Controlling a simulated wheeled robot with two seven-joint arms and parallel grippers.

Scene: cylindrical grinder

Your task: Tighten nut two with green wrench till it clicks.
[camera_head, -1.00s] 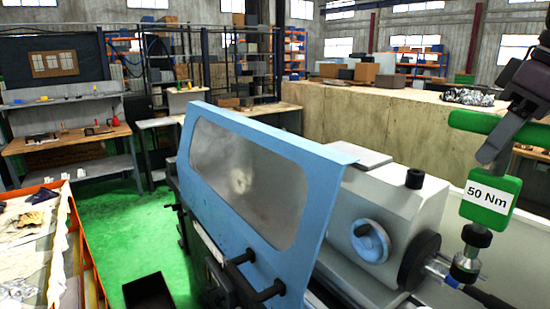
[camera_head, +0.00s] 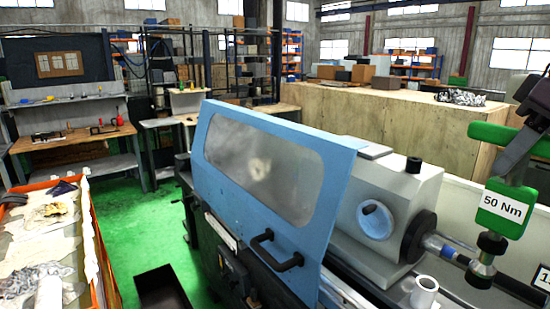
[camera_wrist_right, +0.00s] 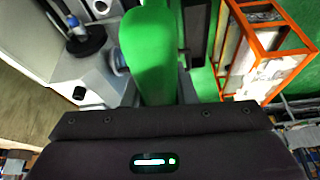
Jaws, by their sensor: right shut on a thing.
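The green wrench (camera_head: 507,207) carries a "50 Nm" label and hangs at the right of the head view, its dark and metal socket (camera_head: 482,268) pointing down. My right gripper (camera_head: 512,158) is shut on its upper green part, which also fills the middle of the wrist view (camera_wrist_right: 152,50). The socket is in front of the grinder's right end, near the spindle. I cannot tell whether it touches anything. I cannot make out nut two. My left gripper is not in view.
The grinder's blue guard (camera_head: 275,175) stands left of the wrench, with a blue handwheel (camera_head: 375,220) behind. A white hollow cylinder (camera_head: 424,292) is below the spindle. A cut-off number plate (camera_head: 541,282) sits at the right edge. An orange-rimmed bin (camera_head: 92,235) stands left on green floor.

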